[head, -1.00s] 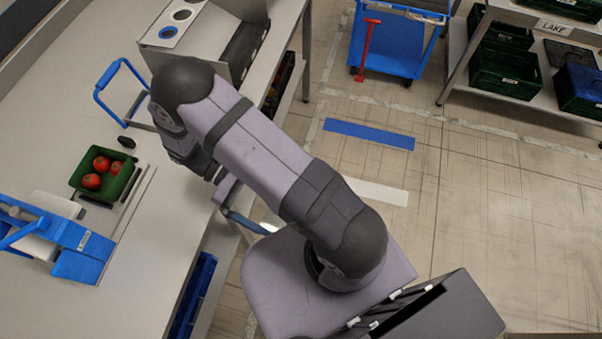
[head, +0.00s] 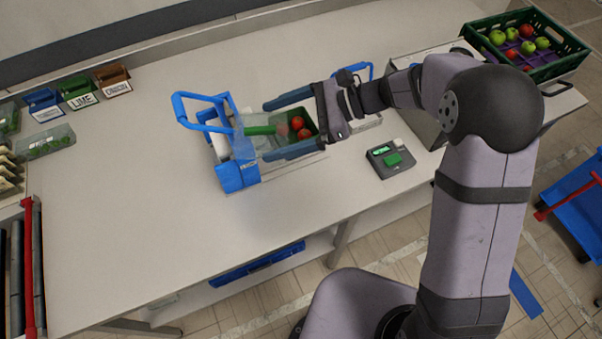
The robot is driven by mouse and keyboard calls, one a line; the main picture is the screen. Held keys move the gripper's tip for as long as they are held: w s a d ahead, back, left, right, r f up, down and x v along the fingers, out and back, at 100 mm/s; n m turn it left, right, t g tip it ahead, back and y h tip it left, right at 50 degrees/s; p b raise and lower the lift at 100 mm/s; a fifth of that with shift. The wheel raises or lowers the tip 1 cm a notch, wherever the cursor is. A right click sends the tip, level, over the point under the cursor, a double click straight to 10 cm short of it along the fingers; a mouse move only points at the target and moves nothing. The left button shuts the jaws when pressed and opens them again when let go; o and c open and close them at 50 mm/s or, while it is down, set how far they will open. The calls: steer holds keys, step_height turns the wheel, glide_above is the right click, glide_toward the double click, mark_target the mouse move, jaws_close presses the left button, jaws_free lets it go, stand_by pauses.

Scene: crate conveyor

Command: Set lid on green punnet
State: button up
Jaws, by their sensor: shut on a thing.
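The green punnet (head: 310,114) holds red tomatoes (head: 299,127) and stands on the bench beside the blue-handled device. My gripper (head: 268,129) has its long blue fingers apart, one on either side of the clear lid (head: 275,143), and is shut on it. The lid has a green band (head: 259,130) across it. In the picture it overlaps the left part of the punnet and extends left towards the device. The tomatoes show uncovered at the right. I cannot tell how high the lid is above the punnet or whether they touch.
The blue device (head: 238,176) stands close left of the lid, with its raised handle (head: 186,108). A grey scale-like unit (head: 391,157) sits to the right. A green crate (head: 560,66) of apples is at the far right. The bench front is clear.

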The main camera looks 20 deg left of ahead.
steer(key=w+a+r+m+t, duration=0.3)
steer(key=w+r+m+t, duration=0.55)
steer(key=r, duration=0.55)
steer(key=w+d+f+m+t+h+b, duration=0.1)
steer(key=w+f+m+t+b, duration=0.1)
steer(key=f+b, duration=0.6)
steer(key=w+f+m+t+h+b, duration=0.1)
steer(key=w+f+m+t+b, duration=0.2)
steer(key=f+b, duration=0.6)
steer(key=shift+w+d+f+t+h, duration=0.35)
steer(key=shift+w+f+t, duration=0.3)
steer(key=shift+f, duration=3.6)
steer(key=shift+f, duration=0.1)
steer(key=shift+f+b, duration=1.8)
steer(key=shift+f, duration=1.3)
steer(key=shift+f+b, duration=0.25)
steer(key=shift+b, duration=0.4)
steer(key=shift+s+d+f+b, duration=0.15)
steer(key=shift+d+b, duration=0.05)
steer(key=shift+b, duration=0.2)
